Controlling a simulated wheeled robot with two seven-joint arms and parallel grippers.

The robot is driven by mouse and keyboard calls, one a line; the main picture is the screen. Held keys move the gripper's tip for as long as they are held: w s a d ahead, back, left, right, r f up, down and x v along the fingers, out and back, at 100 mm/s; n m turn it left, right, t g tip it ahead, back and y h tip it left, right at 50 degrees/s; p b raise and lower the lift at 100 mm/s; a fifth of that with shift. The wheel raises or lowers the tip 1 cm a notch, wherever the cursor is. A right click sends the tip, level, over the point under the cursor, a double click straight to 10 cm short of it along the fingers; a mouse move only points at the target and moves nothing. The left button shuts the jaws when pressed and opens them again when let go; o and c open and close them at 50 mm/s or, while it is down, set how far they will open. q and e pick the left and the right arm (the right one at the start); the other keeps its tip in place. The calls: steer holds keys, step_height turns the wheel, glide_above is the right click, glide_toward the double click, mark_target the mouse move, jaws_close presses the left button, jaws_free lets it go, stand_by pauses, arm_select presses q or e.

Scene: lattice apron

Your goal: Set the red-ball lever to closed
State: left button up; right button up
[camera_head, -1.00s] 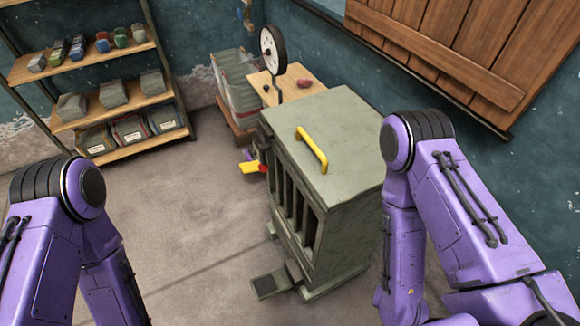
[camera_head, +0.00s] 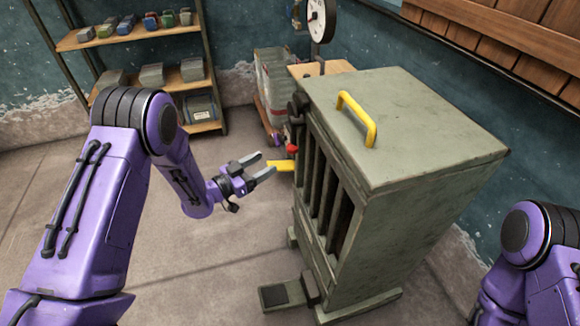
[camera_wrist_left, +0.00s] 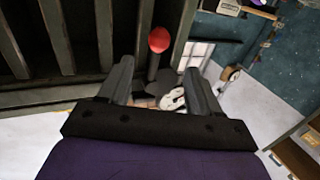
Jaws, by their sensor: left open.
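The red-ball lever (camera_head: 291,149) shows as a small red knob at the left rear edge of the grey-green slatted cabinet (camera_head: 408,125). My left gripper (camera_head: 268,164) is open and empty, to the left of the knob and apart from it in the head view. In the left wrist view the red ball (camera_wrist_left: 159,39) is ahead, just beyond the two fingertips (camera_wrist_left: 158,70) and between their lines, with its dark rod below it. The cabinet's dark slats (camera_wrist_left: 72,35) fill the left of that view. My right gripper is out of view.
A yellow part (camera_head: 281,165) juts from the cabinet beside my left fingers. A yellow handle (camera_head: 358,118) stands on the cabinet top and a pedal (camera_head: 282,295) at its foot. A dial gauge (camera_head: 321,18) is behind. The floor at left is clear; a shelf (camera_head: 130,38) stands at the back.

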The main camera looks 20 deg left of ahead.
mark_target(288, 150)
arm_select(q)
steer(key=p+x, duration=0.1)
steer(key=x, duration=0.9)
steer(key=shift+w+d+r, duration=0.1)
steer(key=shift+d, duration=0.05)
